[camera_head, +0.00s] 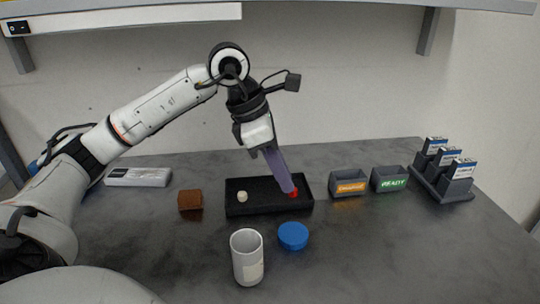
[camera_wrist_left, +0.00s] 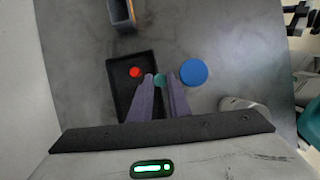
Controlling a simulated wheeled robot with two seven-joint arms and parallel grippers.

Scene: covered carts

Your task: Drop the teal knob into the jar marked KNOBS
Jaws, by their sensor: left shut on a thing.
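The teal knob (camera_wrist_left: 160,80) is between the fingertips of my left gripper (camera_wrist_left: 160,78) in the wrist view. In the head view the left gripper (camera_head: 285,190) points down over the right part of the black tray (camera_head: 262,210), and its fingers hide the knob. The gripper is shut on the knob; I cannot tell whether the knob is clear of the tray floor. The white jar (camera_head: 246,262) stands open in front of the tray, with a pale label too small to read. It also seems to show in the wrist view (camera_wrist_left: 235,103). My right gripper is not in view.
A red knob (camera_head: 294,192) and a cream knob (camera_head: 242,197) lie in the tray. A brown block (camera_head: 190,200) is left; two small bins (camera_head: 348,187) (camera_head: 390,181) and a rack (camera_head: 455,190) are right.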

